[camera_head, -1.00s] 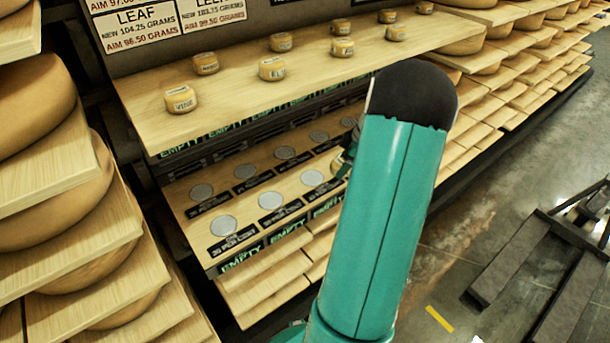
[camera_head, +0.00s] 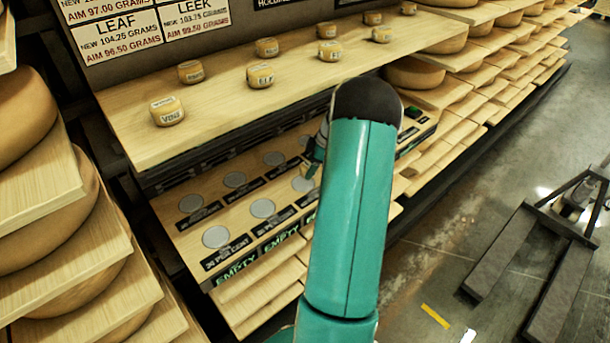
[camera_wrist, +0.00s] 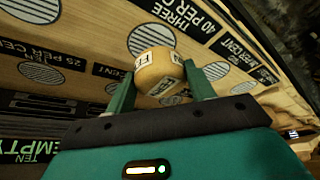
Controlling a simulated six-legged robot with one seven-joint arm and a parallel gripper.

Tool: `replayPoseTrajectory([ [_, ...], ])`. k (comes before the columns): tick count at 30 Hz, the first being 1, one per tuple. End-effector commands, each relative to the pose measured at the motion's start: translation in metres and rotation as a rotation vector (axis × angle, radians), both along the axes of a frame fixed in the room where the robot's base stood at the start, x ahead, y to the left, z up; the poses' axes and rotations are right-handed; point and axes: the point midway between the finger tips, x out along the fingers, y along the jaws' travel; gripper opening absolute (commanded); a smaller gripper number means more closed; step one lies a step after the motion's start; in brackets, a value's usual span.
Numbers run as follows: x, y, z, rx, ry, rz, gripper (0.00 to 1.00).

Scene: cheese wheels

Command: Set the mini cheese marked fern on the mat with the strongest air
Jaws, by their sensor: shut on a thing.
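My gripper (camera_wrist: 160,88) is shut on a small yellow mini cheese (camera_wrist: 157,72) in the wrist view. The cheese's white label begins "FE"; the rest is cut off by its curve. The cheese is over the lower shelf, among round grey mats (camera_wrist: 143,38). Whether it touches the shelf is unclear. In the head view my gripper (camera_head: 317,158) is mostly hidden behind my teal arm, near the mats. One front mat (camera_head: 216,237) has a sign that seems to read 35 PER CENT. Wrist-view signs include 40 PER CENT (camera_wrist: 190,14) and 25 PER CENT (camera_wrist: 66,60).
The upper shelf (camera_head: 215,105) overhangs the mats and holds several labelled mini cheeses (camera_head: 167,111). EMPTY signs line the lower shelf's front edge. Large cheese wheels on boards (camera_head: 60,210) stand close at left. The floor (camera_head: 450,240) at right is open, with a dark frame (camera_head: 540,260).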

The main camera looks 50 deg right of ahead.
Motion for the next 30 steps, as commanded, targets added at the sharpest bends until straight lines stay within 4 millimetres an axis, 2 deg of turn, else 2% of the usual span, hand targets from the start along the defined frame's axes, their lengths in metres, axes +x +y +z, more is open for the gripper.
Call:
replayPoseTrajectory([
  [1,0.007,0.001,-0.007,0.001,0.000,0.003,0.29],
  [9,0.026,0.002,-0.026,0.001,-0.001,0.002,0.29],
  [15,0.024,0.001,-0.054,-0.001,-0.001,0.001,0.29],
  [26,0.024,0.001,-0.057,-0.002,-0.001,0.000,0.29],
  [27,0.024,0.001,-0.058,-0.002,-0.001,0.001,0.58],
  [30,0.024,0.001,-0.057,-0.002,-0.001,0.001,0.75],
])
